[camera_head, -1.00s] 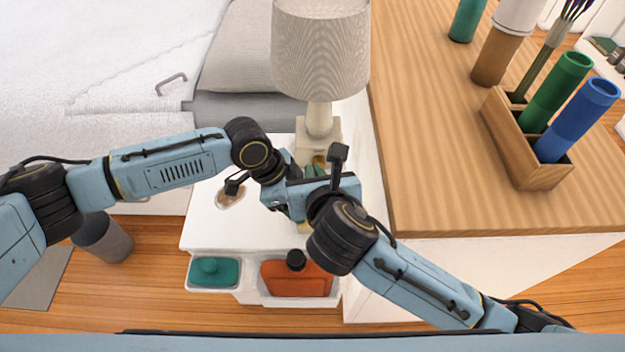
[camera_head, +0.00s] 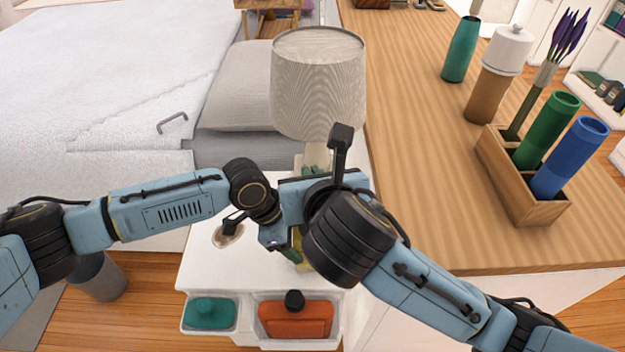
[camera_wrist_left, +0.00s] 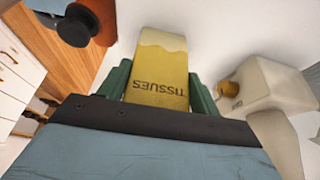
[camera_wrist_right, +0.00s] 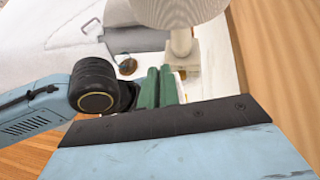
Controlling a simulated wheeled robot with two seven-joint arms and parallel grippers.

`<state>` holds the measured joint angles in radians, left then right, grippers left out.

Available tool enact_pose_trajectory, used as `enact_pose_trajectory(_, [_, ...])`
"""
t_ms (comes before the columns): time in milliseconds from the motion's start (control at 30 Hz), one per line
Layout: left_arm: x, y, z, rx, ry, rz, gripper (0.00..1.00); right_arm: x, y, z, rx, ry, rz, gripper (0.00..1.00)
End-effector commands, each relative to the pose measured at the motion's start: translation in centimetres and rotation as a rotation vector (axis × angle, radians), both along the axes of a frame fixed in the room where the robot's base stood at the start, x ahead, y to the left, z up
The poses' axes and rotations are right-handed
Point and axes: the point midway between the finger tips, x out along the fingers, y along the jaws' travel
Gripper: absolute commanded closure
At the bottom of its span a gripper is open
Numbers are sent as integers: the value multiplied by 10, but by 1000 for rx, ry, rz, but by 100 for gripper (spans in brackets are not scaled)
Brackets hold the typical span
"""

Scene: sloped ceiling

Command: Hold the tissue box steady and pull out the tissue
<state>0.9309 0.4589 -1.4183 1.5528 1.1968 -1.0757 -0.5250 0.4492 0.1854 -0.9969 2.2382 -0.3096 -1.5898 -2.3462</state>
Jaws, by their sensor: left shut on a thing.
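The yellow tissue box (camera_wrist_left: 158,85), marked "TISSUES", sits between the green fingers of my left gripper (camera_wrist_left: 160,92) in the left wrist view. My left gripper is shut on it. In the head view, only a small yellow part of the box (camera_head: 301,263) shows; my arms hide the rest. My right gripper (camera_wrist_right: 158,86) has its green fingers close together in the right wrist view, and they look shut. No tissue can be made out between them. In the head view, the right wrist stands over the nightstand and covers much of this area.
The white nightstand (camera_head: 205,265) holds a lamp (camera_head: 318,85) at the back and a small brown dish (camera_head: 228,234). Its front bins hold a teal item (camera_head: 210,310) and an orange bottle (camera_head: 295,320). A wooden counter (camera_head: 420,180) with containers stands at right, a bed (camera_head: 90,90) at left.

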Motion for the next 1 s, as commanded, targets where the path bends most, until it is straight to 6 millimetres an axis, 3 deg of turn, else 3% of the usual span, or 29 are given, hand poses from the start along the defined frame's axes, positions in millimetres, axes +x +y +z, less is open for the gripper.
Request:
enact_pose_trajectory(67, [-1,-1,0,-1,2,-1,63,0,0,0,0,0,0,100])
enact_pose_trajectory(100, [-1,-1,0,-1,2,-1,34,0,0,0,0,0,0,100])
enact_pose_trajectory(300, [0,-1,0,-1,1,0,11,0,0,-1,0,1,0,100])
enact_pose_trajectory(667, [0,3,8,-2,-1,0,11,0,0,-1,-1,1,-1,100])
enact_pose_trajectory(1000, [1,29,70,-2,-4,1,11,0,0,-1,-1,1,-1,100])
